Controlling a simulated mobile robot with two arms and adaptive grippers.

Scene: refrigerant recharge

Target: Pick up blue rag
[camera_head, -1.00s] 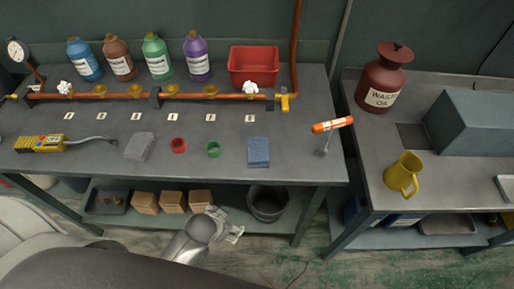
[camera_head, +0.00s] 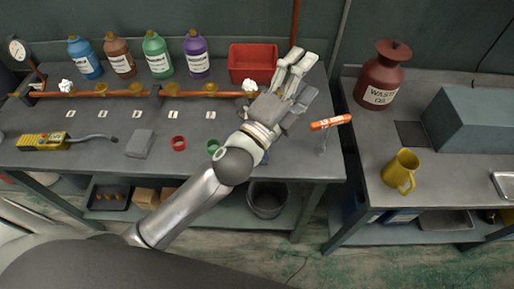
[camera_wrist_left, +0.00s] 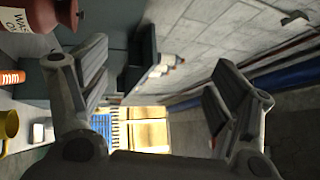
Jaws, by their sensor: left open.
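The blue rag (camera_head: 265,159) lies on the left workbench in the head view. My left forearm and wrist cover most of it, and only a small bluish piece shows at their lower right edge. My left gripper (camera_head: 299,75) is open and empty above the back right of this bench, beyond the rag and close to the red bin. In the left wrist view its spread fingers (camera_wrist_left: 160,60) face the room and walls, with no rag between them. My right gripper is not in view.
A waste oil can (camera_head: 383,78) and yellow jug (camera_head: 401,171) stand on the right bench.

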